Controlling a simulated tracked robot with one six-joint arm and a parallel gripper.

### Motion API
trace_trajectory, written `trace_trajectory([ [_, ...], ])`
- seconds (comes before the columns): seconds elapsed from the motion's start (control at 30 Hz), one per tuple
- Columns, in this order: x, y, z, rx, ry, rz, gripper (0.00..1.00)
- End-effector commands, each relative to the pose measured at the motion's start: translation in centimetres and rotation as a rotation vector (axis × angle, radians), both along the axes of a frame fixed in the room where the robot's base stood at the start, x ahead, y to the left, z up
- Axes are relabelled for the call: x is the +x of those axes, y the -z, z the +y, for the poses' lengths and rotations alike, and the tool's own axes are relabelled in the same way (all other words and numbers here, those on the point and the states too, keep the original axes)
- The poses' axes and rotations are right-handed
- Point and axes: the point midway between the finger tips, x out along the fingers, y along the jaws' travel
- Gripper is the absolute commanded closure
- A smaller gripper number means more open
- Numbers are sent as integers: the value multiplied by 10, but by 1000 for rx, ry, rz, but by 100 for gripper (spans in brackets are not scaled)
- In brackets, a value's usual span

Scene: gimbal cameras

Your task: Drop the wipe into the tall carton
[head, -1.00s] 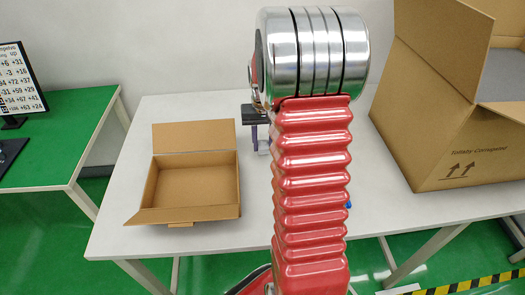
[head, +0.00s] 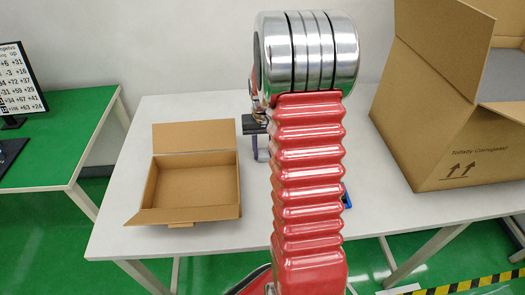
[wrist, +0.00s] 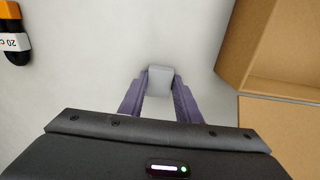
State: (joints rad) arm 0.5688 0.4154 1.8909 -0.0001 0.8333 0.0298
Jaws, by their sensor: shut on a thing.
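My gripper (wrist: 158,92) is shut on a small pale grey block-like thing, seemingly the wipe (wrist: 161,76), between its two purple fingertips in the wrist view. In the head view one purple finger (head: 255,146) shows beside my red arm; the held thing is hidden there. The tall carton (head: 440,130) stands open at the right of the white table, well to the right of my gripper. It is large and brown, with raised flaps and printed arrows.
A shallow open carton (head: 154,186) sits on the white table (head: 120,235), left of my gripper; a carton's edge (wrist: 247,50) shows at the wrist view's right. An orange-and-black labelled thing (wrist: 14,42) lies opposite. A blue thing (head: 347,201) is partly behind my arm.

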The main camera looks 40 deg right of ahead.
Motion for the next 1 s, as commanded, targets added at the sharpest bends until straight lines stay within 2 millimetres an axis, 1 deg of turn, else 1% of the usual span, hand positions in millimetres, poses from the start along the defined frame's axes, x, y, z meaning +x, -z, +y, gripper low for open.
trace_trajectory([
  [0.03, 0, 1, 0, 1, 0, 1, 68],
  [0.2, 0, 1, 0, 1, 0, 1, 56],
  [0.3, 0, 1, 0, 0, 0, 0, 51],
  [0.53, 0, 0, 0, 0, 0, 0, 51],
  [0.63, 0, -3, 0, -1, 0, -1, 51],
  [0.77, 0, -15, 0, -1, 0, -2, 51],
  [0.87, 0, -28, 0, -1, 0, -2, 51],
  [1.0, 1, -53, 0, -2, 0, -3, 51],
])
